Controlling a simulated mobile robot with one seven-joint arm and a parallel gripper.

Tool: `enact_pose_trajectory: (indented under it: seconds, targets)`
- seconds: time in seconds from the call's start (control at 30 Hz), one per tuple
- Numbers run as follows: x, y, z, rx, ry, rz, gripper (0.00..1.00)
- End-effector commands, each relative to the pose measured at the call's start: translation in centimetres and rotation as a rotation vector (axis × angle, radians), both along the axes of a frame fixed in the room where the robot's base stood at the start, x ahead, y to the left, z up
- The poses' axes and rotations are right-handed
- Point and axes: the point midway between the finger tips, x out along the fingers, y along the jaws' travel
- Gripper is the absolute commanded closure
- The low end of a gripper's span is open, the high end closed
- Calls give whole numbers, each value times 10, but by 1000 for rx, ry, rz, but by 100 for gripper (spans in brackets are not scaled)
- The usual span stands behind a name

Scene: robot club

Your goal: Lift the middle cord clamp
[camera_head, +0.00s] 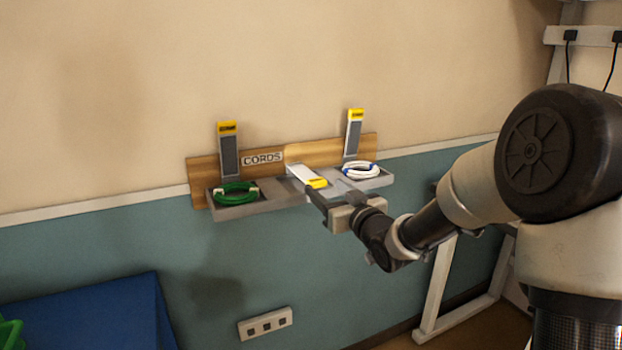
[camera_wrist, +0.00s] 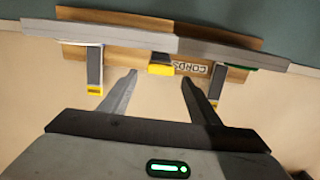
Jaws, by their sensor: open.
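The middle cord clamp (camera_head: 305,175) is a light plate with a yellow end, lying lowered over the tray of the wall rack. Its yellow end also shows in the wrist view (camera_wrist: 161,70). My gripper (camera_head: 326,190) is open and empty, just in front of that yellow end. In the wrist view, the yellow end appears between and just beyond my fingertips (camera_wrist: 160,78); contact cannot be told. The left clamp (camera_head: 228,150) and right clamp (camera_head: 354,133) stand raised against the wooden board.
The tray (camera_head: 262,207) holds a green cord coil (camera_head: 236,193) at left and a white-and-blue coil (camera_head: 360,171) at right. A CORDS label (camera_head: 262,159) is on the board. A socket strip (camera_head: 265,324) and blue box (camera_head: 100,318) are below.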

Motion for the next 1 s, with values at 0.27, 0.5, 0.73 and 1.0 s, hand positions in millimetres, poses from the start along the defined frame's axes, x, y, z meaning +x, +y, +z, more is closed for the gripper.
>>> enact_pose_trajectory:
  seconds: [0.27,0.5,0.73,1.0]
  targets:
    - [52,31,-1,1,0,2,44]
    - [79,46,0,1,1,0,44]
    - [86,50,0,0,1,-1,44]
    - [85,49,0,0,1,-1,61]
